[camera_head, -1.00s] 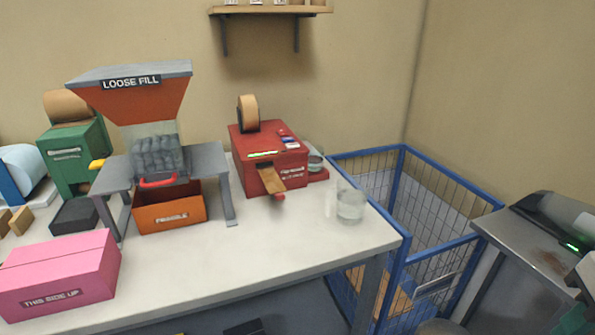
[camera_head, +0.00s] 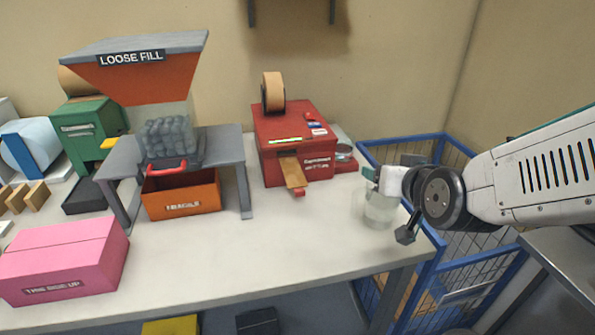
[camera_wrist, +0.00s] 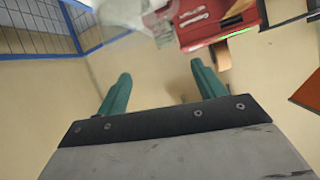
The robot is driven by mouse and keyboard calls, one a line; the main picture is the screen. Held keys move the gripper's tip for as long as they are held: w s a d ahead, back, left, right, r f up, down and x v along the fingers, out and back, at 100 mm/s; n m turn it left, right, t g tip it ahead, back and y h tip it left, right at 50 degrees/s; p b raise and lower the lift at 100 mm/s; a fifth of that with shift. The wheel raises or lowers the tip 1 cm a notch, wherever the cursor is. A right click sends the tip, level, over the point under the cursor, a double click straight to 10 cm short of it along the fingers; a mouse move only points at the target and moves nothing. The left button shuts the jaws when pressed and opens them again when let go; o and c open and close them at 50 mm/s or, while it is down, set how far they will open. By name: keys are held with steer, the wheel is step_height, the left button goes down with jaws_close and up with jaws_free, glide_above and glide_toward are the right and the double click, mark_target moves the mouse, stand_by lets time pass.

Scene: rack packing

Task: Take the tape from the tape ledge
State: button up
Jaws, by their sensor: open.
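A tan strip of tape (camera_head: 292,172) sticks out from the front of the red tape machine (camera_head: 270,155) and slopes down toward the front of the table. A small red tip, which may be the ledge's end (camera_head: 299,193), shows under its lower end. My gripper (camera_head: 369,182) is to the right of the machine, just above and partly in front of a clear jar. In the wrist view my gripper (camera_wrist: 161,70) has its two teal fingers apart with nothing between them. The red machine (camera_wrist: 212,18) shows at the top there, beyond the fingertips.
The clear jar (camera_head: 380,211) stands near the table's right end. A blue wire cage (camera_head: 470,285) is beyond that end. An orange box (camera_head: 182,195) under the loose fill hopper (camera_head: 145,75) and a pink box (camera_head: 64,260) are on the left.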

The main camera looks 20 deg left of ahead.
steer(key=s+a+f+n+t+y, duration=0.15)
steer(key=a+f, duration=0.25)
steer(key=a, duration=0.4)
steer(key=n+t+y, duration=0.1)
steer(key=t+y, duration=0.1)
glide_toward(301, 193)
steer(key=x, duration=1.1)
steer(key=shift+w+a, duration=0.1)
steer(key=shift+w, duration=0.05)
steer(key=c, duration=1.1)
